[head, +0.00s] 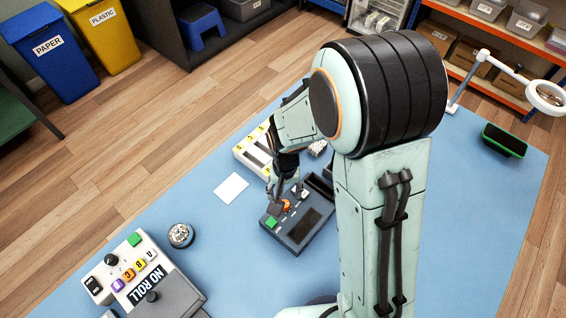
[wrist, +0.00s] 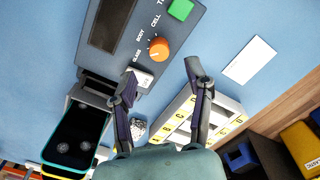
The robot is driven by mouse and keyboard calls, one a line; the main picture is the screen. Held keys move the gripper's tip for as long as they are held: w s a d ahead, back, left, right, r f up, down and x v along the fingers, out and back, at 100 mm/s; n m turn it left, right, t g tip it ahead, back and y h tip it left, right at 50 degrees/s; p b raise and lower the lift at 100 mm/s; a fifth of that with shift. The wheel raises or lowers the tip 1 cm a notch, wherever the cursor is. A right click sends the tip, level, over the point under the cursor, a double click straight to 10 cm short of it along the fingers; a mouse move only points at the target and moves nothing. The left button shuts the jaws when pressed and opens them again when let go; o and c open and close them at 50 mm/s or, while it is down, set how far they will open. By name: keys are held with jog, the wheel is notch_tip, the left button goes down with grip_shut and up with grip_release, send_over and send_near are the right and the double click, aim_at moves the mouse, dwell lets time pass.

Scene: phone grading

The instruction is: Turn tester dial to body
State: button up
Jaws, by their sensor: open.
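The tester (head: 312,234) is a dark grey box with a dark screen, a green button and an orange dial (head: 287,205), standing on the blue table. In the wrist view the tester (wrist: 142,72) is at the top, with the dial (wrist: 158,48) beside the printed words GLASS, BODY and CELL. I cannot tell which word the dial points at. My gripper (wrist: 160,77) is open, its two fingers spread apart with the dial just beyond the gap between the tips. Nothing is between the fingers. In the head view my gripper (head: 284,188) is close by the dial, partly hidden by my arm.
A lettered tray (wrist: 182,125) stands beside the tester, and a white card (wrist: 249,59) lies flat nearby. A dark phone (wrist: 75,134) is at the left in the wrist view. A silver bell (head: 180,235) and a NO ROLL box (head: 178,300) stand at lower left.

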notch_tip(320, 180, down, 5)
jog(key=shift+f, duration=0.1)
grip_shut()
